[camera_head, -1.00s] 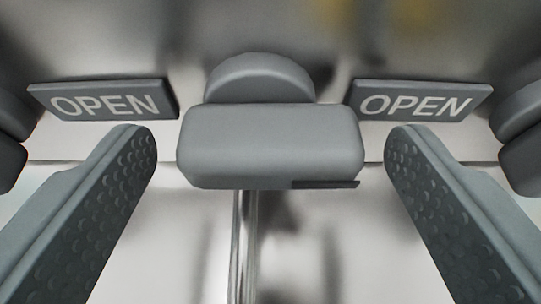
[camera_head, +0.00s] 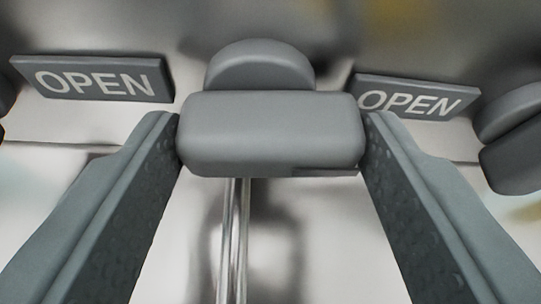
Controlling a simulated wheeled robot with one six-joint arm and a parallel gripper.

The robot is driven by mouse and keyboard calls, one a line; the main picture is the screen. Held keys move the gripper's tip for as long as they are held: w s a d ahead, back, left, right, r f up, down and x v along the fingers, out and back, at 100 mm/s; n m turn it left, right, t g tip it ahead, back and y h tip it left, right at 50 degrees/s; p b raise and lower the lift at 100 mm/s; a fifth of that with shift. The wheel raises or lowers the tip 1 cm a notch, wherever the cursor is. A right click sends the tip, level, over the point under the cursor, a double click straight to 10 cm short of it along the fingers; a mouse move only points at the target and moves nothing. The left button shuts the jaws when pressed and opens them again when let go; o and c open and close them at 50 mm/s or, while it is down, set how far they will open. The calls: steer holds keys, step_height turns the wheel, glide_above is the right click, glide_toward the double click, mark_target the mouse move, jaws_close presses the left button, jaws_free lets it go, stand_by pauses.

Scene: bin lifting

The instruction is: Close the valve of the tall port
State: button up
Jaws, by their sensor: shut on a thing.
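A grey valve handle (camera_head: 272,134), a rounded block with a half-round hub (camera_head: 260,66) behind it, fills the middle of the view. My gripper (camera_head: 271,140) has one finger at each end of the block, and both fingertips touch its sides. The gripper is shut on the handle. The handle lies level across the picture. The port belonging to this valve is not clearly visible, so I cannot tell its height.
Grey OPEN signs stand on the left (camera_head: 95,78) and right (camera_head: 418,97) of the handle. Another grey handle (camera_head: 514,155) is at the right edge, close to the right finger. A shiny vertical pipe (camera_head: 233,240) runs below the middle handle. The metal panel behind is reflective.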

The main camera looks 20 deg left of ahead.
steer(key=shift+n, duration=0.4)
steer(key=n+h, duration=0.1)
steer(key=n+t+h, duration=0.1)
steer(key=n, duration=0.1)
steer(key=shift+s+a+t, duration=0.2)
steer(key=shift+a+t, duration=0.1)
steer(key=n+t, duration=0.1)
steer(key=n+h, duration=0.1)
steer(key=n, duration=0.1)
steer(key=shift+a+f+n+t, duration=0.15)
steer(key=shift+n+t, duration=0.15)
steer(key=shift+t, duration=0.1)
steer(key=shift+s, duration=0.1)
steer(key=o, duration=1)
